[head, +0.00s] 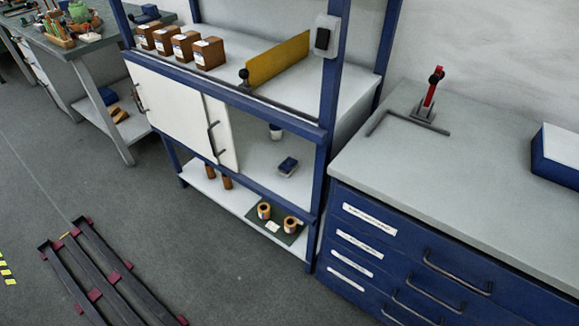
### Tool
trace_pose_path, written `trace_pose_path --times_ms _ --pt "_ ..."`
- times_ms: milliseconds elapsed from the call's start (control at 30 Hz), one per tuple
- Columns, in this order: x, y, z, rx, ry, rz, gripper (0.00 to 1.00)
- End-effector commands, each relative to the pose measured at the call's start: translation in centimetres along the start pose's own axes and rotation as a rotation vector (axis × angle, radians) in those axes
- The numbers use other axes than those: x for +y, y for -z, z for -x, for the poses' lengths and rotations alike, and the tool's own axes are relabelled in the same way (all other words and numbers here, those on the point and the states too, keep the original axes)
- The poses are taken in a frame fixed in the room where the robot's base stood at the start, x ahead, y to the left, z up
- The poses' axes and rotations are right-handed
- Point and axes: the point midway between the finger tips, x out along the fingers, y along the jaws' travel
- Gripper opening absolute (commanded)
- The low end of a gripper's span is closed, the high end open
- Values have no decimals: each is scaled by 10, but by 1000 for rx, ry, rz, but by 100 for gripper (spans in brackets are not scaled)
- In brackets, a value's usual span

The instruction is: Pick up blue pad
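A small dark blue block with a greyish lower part, which looks like the blue pad (288,165), lies on the middle shelf of the blue-framed rack. It sits in the open bay to the right of the white sliding doors.
The white sliding doors (172,108) cover the bay's left part. Copper-coloured rolls (264,211) sit on a dark mat on the bottom shelf. A blue drawer cabinet (410,262) stands close on the right. Dark rails with red blocks (97,293) lie on the floor at left.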

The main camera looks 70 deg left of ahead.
Motion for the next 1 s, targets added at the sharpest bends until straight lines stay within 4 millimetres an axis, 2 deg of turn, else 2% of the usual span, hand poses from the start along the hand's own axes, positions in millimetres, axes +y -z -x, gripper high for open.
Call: trace_pose_path --times_ms 400,700,1000 --pt "0 0 0 0 0 0 28" --pt "0 0 0 0 0 0 68" --pt "0 0 0 0 0 0 70"
